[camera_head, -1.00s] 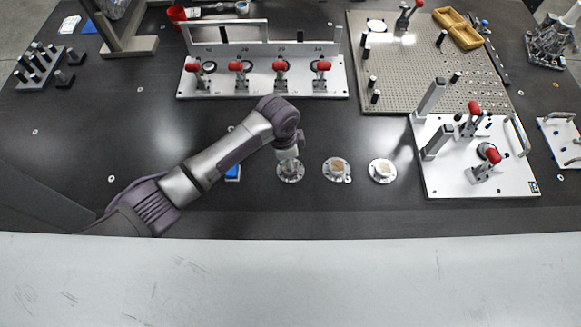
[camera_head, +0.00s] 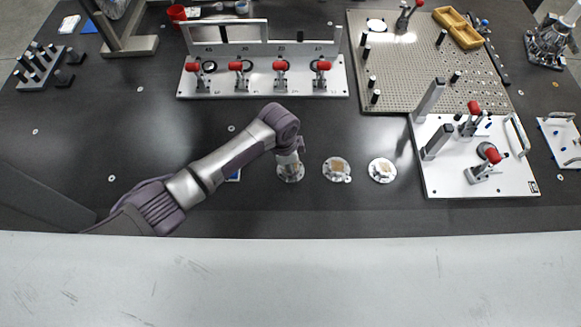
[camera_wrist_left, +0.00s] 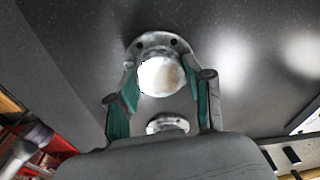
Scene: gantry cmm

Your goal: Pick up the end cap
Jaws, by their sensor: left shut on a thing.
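A silvery round end cap (camera_head: 291,174) with a flange is at the middle of the dark table in the head view, under my left gripper (camera_head: 290,160). In the left wrist view the end cap (camera_wrist_left: 160,42) shows its flange with holes and a bright round boss. The green-padded fingers of the left gripper (camera_wrist_left: 160,78) are on both sides of the boss, shut on it. I cannot tell whether the cap is clear of the table. Two similar caps lie to its right, a middle one (camera_head: 337,169) and a right one (camera_head: 382,170). My right gripper is not in view.
A white fixture plate with red-handled clamps (camera_head: 262,84) stands behind. A white clamp fixture (camera_head: 505,178) and a perforated plate (camera_head: 410,75) are to the right. A blue item (camera_head: 234,175) is partly hidden behind my left arm.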

